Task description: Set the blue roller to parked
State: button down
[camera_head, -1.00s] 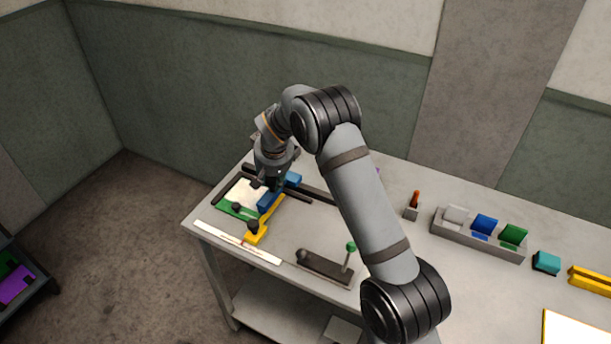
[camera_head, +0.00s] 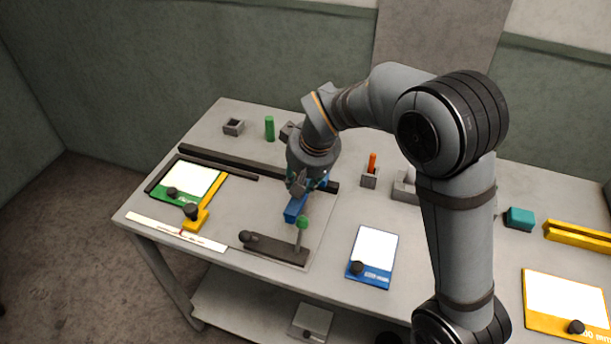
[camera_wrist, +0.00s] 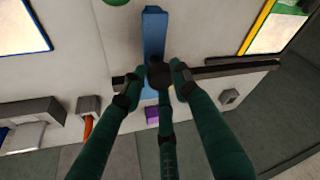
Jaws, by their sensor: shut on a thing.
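A long blue piece, which looks like the blue roller (camera_head: 294,209), sits under my gripper (camera_head: 307,188) in the head view. The wrist view shows the blue roller (camera_wrist: 154,32) as a bar running lengthwise, with a black knob (camera_wrist: 159,74) on it. The fingers of my gripper (camera_wrist: 158,84) are closed around that knob. The roller lies across the line of a dark rail (camera_wrist: 235,68), near the rail's right end in the head view. I cannot tell whether it touches the table. My fingers hide part of it. No marked parked place is readable.
A dark base (camera_head: 275,250) carries an upright lever with a green ball (camera_head: 302,222) close in front of the roller. A green-edged plate (camera_head: 170,197) and a yellow piece (camera_head: 196,224) lie left. A blue-edged plate (camera_head: 372,288) lies right. A purple block (camera_wrist: 152,115) is close by.

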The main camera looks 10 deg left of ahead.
jog(key=shift+w+d+r, duration=0.1)
jog(key=shift+w+r, duration=0.15)
jog(key=shift+w, duration=0.05)
jog(key=c, duration=1.8)
grip_release()
jog(key=o, duration=0.4)
jog(key=shift+d, duration=0.1)
jog(key=shift+o, duration=0.3)
jog(key=shift+s+f, duration=0.15)
jog(key=v, duration=1.2)
